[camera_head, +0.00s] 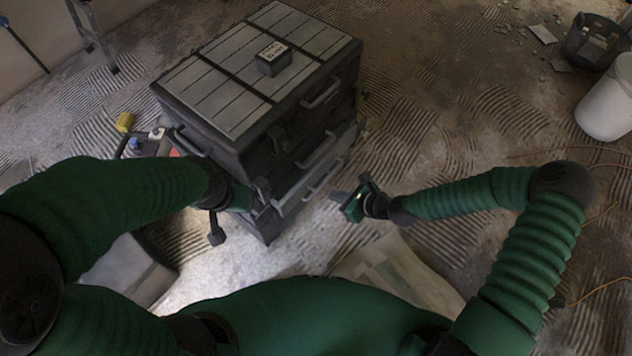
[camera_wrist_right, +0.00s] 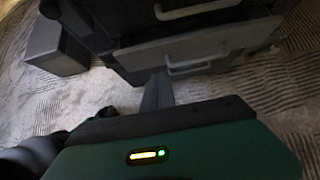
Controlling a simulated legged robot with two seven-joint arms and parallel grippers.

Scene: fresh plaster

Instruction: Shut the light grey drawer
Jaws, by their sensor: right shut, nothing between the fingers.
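The light grey drawer (camera_head: 312,178) is in the lower part of a dark tool cabinet (camera_head: 290,135). Its front stands out from the cabinet, so it is partly open. In the right wrist view the drawer front (camera_wrist_right: 215,42) spans the upper middle, with a pale bar handle (camera_wrist_right: 190,69). My right gripper (camera_head: 336,196) is shut and empty, just right of the drawer front. In the right wrist view its fingers (camera_wrist_right: 158,88) point at the drawer; contact is unclear. My left gripper (camera_head: 258,190) is at the cabinet's near left side, its fingers partly hidden.
A small labelled dark box (camera_head: 273,58) sits on the cabinet top. Bottles and a yellow item (camera_head: 125,121) stand left of the cabinet. A dark bucket (camera_head: 596,42) and a white bucket (camera_head: 605,105) are at far right. The ridged floor right of the cabinet is mostly clear.

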